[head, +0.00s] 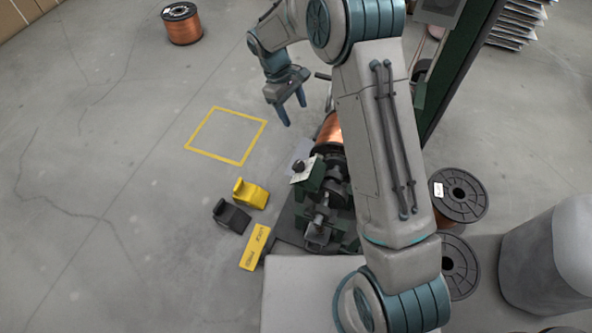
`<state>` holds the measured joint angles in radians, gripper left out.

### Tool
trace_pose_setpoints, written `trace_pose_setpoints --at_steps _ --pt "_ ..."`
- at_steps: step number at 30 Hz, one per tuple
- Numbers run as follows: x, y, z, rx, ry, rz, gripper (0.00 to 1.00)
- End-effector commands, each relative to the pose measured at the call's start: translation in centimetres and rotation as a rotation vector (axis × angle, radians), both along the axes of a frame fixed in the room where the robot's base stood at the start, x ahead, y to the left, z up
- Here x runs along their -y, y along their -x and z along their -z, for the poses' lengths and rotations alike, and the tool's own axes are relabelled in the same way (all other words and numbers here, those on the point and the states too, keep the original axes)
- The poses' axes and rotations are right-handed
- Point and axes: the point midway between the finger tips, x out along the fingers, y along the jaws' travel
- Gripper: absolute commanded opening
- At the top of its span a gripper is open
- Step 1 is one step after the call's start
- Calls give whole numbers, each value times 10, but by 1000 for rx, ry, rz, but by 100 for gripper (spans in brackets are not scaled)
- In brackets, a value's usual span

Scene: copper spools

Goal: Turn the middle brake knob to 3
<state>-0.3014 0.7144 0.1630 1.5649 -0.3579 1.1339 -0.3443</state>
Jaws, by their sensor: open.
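A dark knob (299,166) sits on a small white plate (304,174) at the left side of a dark green machine (311,187). Its setting is too small to read, and I cannot tell whether it is the middle one. No other brake knob shows clearly; my arm covers much of the machine. A copper spool (329,127) is mounted in the machine, just behind the plate. My gripper (295,112) is open and empty, its fingers pointing down. In the picture it is above the knob, apart from it.
A yellow square outline (203,152) marks bare floor to the left. A yellow block (251,193), a black block (231,216) and a yellow sign (255,247) lie left of the machine. A copper spool (183,27) stands far left; dark-flanged spools (472,202) stand right.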

Motion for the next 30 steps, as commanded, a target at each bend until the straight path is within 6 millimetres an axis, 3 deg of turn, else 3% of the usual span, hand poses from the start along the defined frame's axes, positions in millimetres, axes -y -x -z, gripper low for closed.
trace_pose_setpoints --at_steps 1,6,14,17,30 --pt "-10 -4 38 -24 8 -34 63" --pt "-31 -11 98 -75 29 -117 63" --pt "-38 -13 130 -99 40 -158 63" --pt "-34 -11 141 -101 40 -157 63" --pt "-2 4 225 -101 41 -155 63"
